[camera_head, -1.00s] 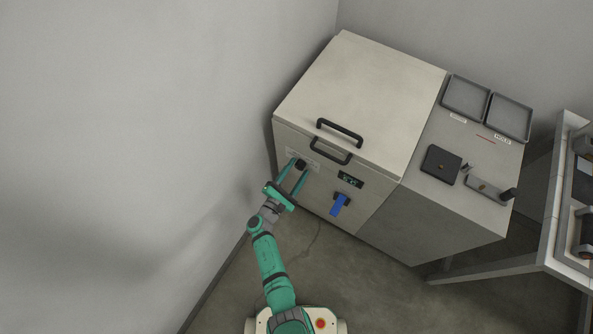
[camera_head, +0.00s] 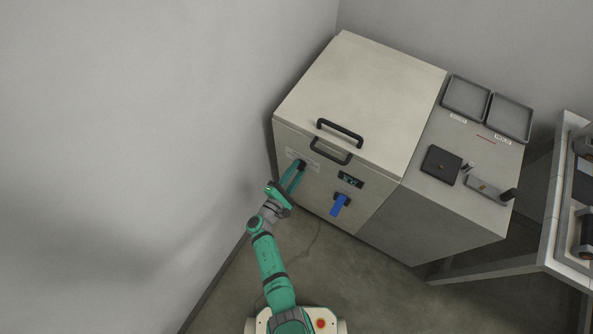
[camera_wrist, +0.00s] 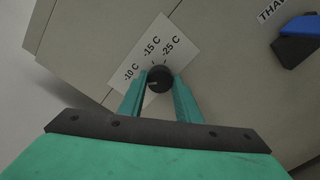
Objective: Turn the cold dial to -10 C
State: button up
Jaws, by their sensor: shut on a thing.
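The cold dial (camera_wrist: 160,80) is a round black knob on the chest's front. It sits at the edge of a white label (camera_wrist: 158,48) reading -10 C, -15 C and -25 C from left to right. A faint pale mark shows on the left part of the knob, toward the -10 C side; its exact setting is hard to read. My gripper (camera_wrist: 160,83) is shut on the dial, one teal finger on each side. In the head view my gripper (camera_head: 299,167) reaches the front at the upper left and mostly hides the dial.
Right of the dial are a small display (camera_head: 350,180) and a blue handle (camera_head: 339,206). A black lid handle (camera_head: 331,151) is above. The side top holds grey trays (camera_head: 466,97) and a dark pad (camera_head: 441,165). The wall is close on the left.

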jog(key=shift+a+m, duration=0.1)
jog(key=shift+m, duration=2.3)
jog(key=o, duration=1.1)
jog(key=shift+c, duration=0.2)
jog(key=shift+s, duration=0.1)
jog(key=v, duration=1)
jog(key=shift+s+a, duration=0.15)
jog(key=shift+s, duration=0.15)
